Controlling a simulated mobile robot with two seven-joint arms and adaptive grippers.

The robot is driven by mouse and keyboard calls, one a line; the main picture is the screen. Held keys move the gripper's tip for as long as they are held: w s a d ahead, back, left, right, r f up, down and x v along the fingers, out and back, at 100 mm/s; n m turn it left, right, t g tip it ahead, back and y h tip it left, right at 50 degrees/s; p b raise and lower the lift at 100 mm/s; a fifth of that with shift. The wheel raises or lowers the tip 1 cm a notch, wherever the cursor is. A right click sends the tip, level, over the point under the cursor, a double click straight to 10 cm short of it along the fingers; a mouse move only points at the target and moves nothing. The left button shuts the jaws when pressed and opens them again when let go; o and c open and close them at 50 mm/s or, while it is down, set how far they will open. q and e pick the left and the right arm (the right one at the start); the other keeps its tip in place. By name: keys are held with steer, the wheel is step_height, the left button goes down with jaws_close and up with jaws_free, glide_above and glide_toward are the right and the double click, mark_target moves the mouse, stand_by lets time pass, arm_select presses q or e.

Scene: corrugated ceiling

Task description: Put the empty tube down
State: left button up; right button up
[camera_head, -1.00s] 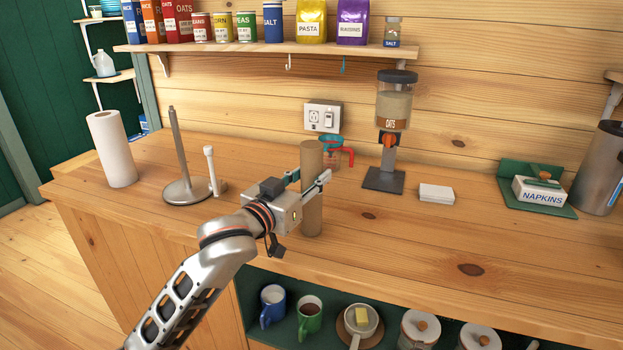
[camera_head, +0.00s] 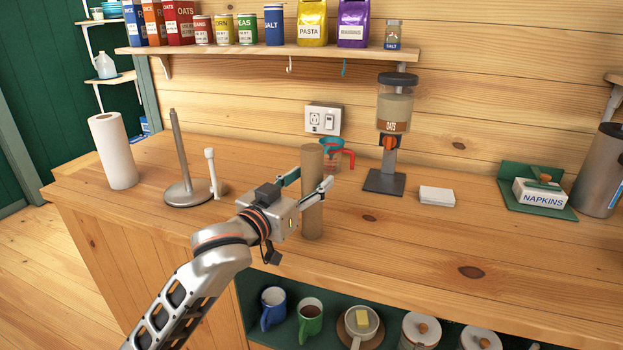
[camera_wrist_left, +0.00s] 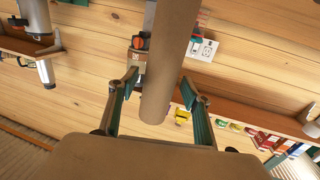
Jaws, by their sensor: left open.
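The empty tube (camera_head: 313,208) is a plain brown cardboard cylinder standing upright on the wooden counter, near its front edge. My left gripper (camera_head: 309,186) is open, with its fingers at about the middle height of the tube. In the left wrist view the tube (camera_wrist_left: 168,70) runs between the two spread fingers of the gripper (camera_wrist_left: 155,105), with gaps on both sides. My right gripper is in neither view.
A paper towel roll (camera_head: 112,150) and a metal holder (camera_head: 187,190) stand at the left. Behind the tube are a measuring cup (camera_head: 331,153) and an oats dispenser (camera_head: 393,107). A white stack (camera_head: 436,195) and a napkin box (camera_head: 540,192) are right. The front right counter is clear.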

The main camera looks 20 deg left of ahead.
arm_select(q)
steer(key=v, duration=1)
steer(key=shift+s+p, duration=0.3)
steer(key=shift+p, duration=0.15)
steer(key=shift+a+r, duration=0.1)
steer(key=shift+a, duration=0.05)
steer(key=s+a+f+m+g+y, duration=0.1)
steer(key=s+a+f+g+y, duration=0.25)
steer(key=f, duration=0.65)
steer(key=s+a+f+m+g+y, duration=0.1)
steer(key=s+a+f+g+y, duration=0.2)
steer(key=f, duration=0.6)
steer(key=s+a+f+m+g+y, duration=0.15)
steer(key=s+a+f, duration=0.25)
steer(key=s+f, duration=0.4)
steer(key=s+a+f+m+g+y, duration=0.1)
steer(key=s+a+f+g, duration=0.3)
steer(key=s, duration=0.5)
steer(key=w+d+f+n+t+h+p, duration=0.1)
steer(key=d+f+t+h, duration=0.1)
steer(key=d+f, duration=0.4)
steer(key=w+d+f+n+t+h, duration=0.1)
steer(key=d+f+h, duration=0.4)
steer(key=d, duration=0.6)
steer(key=shift+f+n+t+h+p, duration=0.3)
steer(key=shift+f+n+t+p, duration=0.15)
steer(key=shift+f+t, duration=0.4)
